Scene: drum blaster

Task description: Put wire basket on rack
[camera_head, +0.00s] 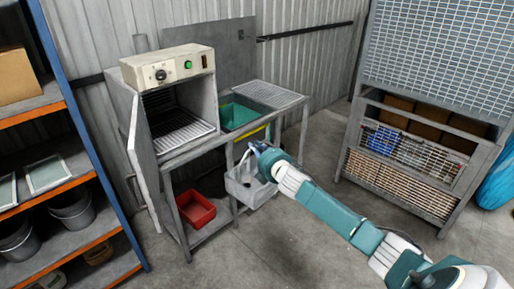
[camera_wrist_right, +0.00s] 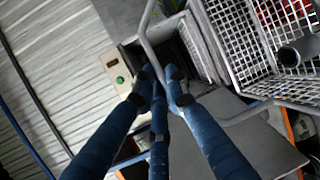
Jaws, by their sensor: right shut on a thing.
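The wire basket (camera_head: 250,190) hangs in front of the blaster bench in the head view, light grey with a handle. Its mesh wall (camera_wrist_right: 222,45) shows at the upper right of the right wrist view. My right gripper (camera_head: 260,152) is at the basket's top. In the wrist view its blue fingers (camera_wrist_right: 165,88) are closed around the bent wire handle. The blaster cabinet stands with its door open, and a slatted rack (camera_head: 178,130) shows inside. A shelving rack (camera_head: 112,178) with orange edges stands at the left. My left gripper is out of view.
A red bin (camera_head: 196,209) sits on the bench's lower shelf. A green tray (camera_head: 238,116) is on the bench beside the cabinet. The open door (camera_head: 143,150) juts out at the left. A mesh cage (camera_head: 405,155) stands at right. Floor between is clear.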

